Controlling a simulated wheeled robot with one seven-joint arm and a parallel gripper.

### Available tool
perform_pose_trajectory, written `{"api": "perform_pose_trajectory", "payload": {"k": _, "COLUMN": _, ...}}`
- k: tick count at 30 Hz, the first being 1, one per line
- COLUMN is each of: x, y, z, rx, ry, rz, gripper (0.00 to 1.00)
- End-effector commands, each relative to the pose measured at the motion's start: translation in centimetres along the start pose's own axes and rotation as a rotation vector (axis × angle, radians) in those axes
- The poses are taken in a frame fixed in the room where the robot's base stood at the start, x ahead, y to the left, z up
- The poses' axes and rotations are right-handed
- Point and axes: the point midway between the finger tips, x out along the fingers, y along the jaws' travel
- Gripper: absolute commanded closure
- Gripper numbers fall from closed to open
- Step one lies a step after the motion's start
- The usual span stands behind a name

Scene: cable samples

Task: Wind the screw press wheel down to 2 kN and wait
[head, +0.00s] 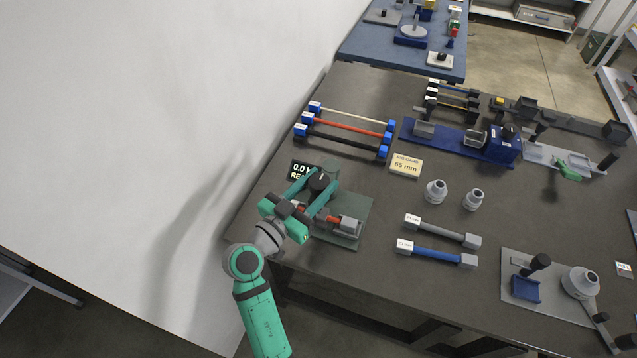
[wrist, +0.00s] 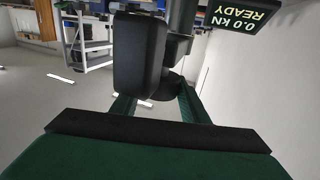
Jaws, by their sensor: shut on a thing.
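The screw press stands on a grey-green base plate (head: 350,232) near the left edge of the dark bench. Its black wheel (head: 320,180) sits at the top, between the teal fingers of my gripper (head: 318,186), which is shut on it. In the wrist view the dark wheel (wrist: 140,58) fills the space ahead of the palm. The press display (head: 300,170) is partly covered in the head view; in the wrist view the display (wrist: 240,15) reads 0.0 kN READY, upside down. A red piece (head: 333,220) shows low in the press, partly hidden by my gripper.
Several cable samples with end blocks lie behind the press, including a red cable (head: 348,125). A card (head: 406,165) marked 65 mm and two grey round pieces (head: 436,191) stand to the right. A blue cable sample (head: 435,253) lies nearer the front. Bare bench separates these.

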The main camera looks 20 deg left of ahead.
Motion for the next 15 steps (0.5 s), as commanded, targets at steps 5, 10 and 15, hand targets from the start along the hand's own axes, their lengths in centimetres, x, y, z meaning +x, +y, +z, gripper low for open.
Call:
{"api": "perform_pose_trajectory", "payload": {"k": 5, "x": 0.08, "y": -0.26, "z": 0.05, "rx": -0.002, "ry": -0.002, "rz": 0.088, "gripper": 0.82}}
{"api": "perform_pose_trajectory", "payload": {"k": 10, "x": 0.10, "y": -0.32, "z": 0.00, "rx": -0.001, "ry": 0.000, "rz": 0.216, "gripper": 0.82}}
{"api": "perform_pose_trajectory", "payload": {"k": 15, "x": 0.10, "y": -0.34, "z": 0.03, "rx": -0.002, "ry": 0.000, "rz": 0.342, "gripper": 0.82}}
